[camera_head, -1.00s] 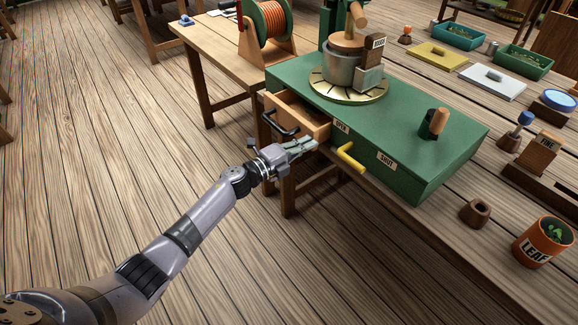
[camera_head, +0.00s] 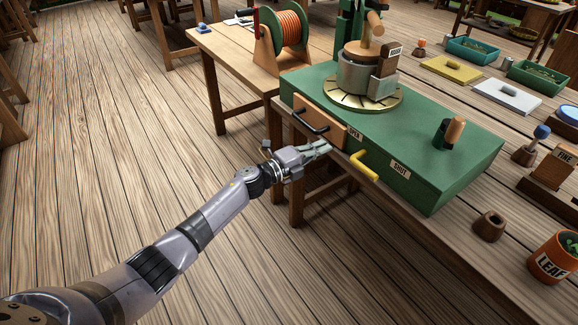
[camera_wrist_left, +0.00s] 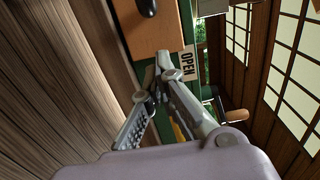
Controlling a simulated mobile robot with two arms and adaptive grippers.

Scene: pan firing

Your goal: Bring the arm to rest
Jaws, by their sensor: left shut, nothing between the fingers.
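My left gripper (camera_head: 326,148) is shut and empty. It is just in front of the green box (camera_head: 415,140), below the right end of the wooden drawer front (camera_head: 318,119) and left of the yellow handle (camera_head: 364,165). In the left wrist view the fingertips of my gripper (camera_wrist_left: 163,62) are beside the lower edge of the drawer front (camera_wrist_left: 150,28) and the OPEN label (camera_wrist_left: 188,62). I cannot tell whether they touch. The drawer looks pushed in, with its dark handle (camera_head: 310,121) facing out. My right gripper is not in view.
A round pot (camera_head: 366,74) stands on a ring plate (camera_head: 340,99) on the box. A small wooden holder (camera_head: 489,225) and the LEAF pot (camera_head: 552,262) are on the table at right. An orange reel (camera_head: 290,28) stands behind.

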